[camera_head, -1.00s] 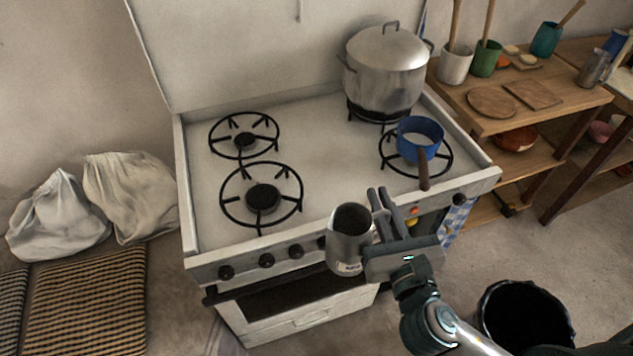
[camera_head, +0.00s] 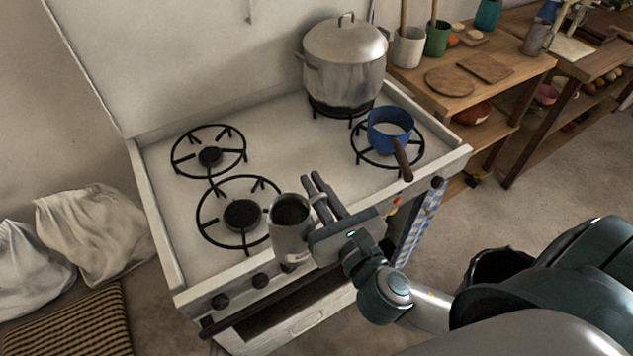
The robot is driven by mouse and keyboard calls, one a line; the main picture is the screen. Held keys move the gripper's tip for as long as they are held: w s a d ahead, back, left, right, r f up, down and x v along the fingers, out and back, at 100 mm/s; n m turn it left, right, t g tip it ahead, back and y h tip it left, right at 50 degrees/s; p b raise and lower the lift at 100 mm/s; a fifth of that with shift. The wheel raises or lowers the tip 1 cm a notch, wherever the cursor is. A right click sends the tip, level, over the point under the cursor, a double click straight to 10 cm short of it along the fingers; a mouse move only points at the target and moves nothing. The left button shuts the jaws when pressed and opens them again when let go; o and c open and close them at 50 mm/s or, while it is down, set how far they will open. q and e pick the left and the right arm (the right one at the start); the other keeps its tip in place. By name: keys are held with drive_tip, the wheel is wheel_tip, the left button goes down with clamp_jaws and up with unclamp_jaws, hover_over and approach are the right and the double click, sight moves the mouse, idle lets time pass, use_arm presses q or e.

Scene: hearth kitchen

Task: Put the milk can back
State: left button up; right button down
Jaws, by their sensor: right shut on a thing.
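The milk can (camera_head: 289,241) is a grey metal jug with a dark open top, held upright in front of the stove's front edge. My right gripper (camera_head: 324,205) is shut on the milk can at its right side. The can overlaps the front burner in the picture; I cannot tell its exact height above the stove. My left gripper is not in view.
The white stove (camera_head: 290,165) has free left burners (camera_head: 242,214). A large lidded pot (camera_head: 343,65) stands on the back right burner. A blue saucepan (camera_head: 389,131) is on the front right burner, handle towards me. A wooden shelf table (camera_head: 500,90) stands right. Sacks (camera_head: 95,232) lie left.

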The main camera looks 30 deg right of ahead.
drive_tip(key=w+d+f+h+p, duration=0.1)
drive_tip(key=w+d+p, duration=0.1)
drive_tip(key=w+d, duration=0.6)
drive_tip(key=w+d+f+m+h+p, duration=0.1)
drive_tip(key=w+d+p, duration=0.2)
drive_tip(key=w+d, duration=0.6)
drive_tip(key=w, duration=0.3)
drive_tip(key=shift+w+d+f, duration=0.2)
drive_tip(key=shift+w+f, duration=0.15)
drive_tip(key=shift+w, duration=0.05)
wheel_tip(320, 180, down, 6)
drive_tip(key=b, duration=0.1)
drive_tip(key=shift+f, duration=0.15)
drive_tip(key=shift+f+b, duration=0.8)
drive_tip(key=shift+f, duration=1.25)
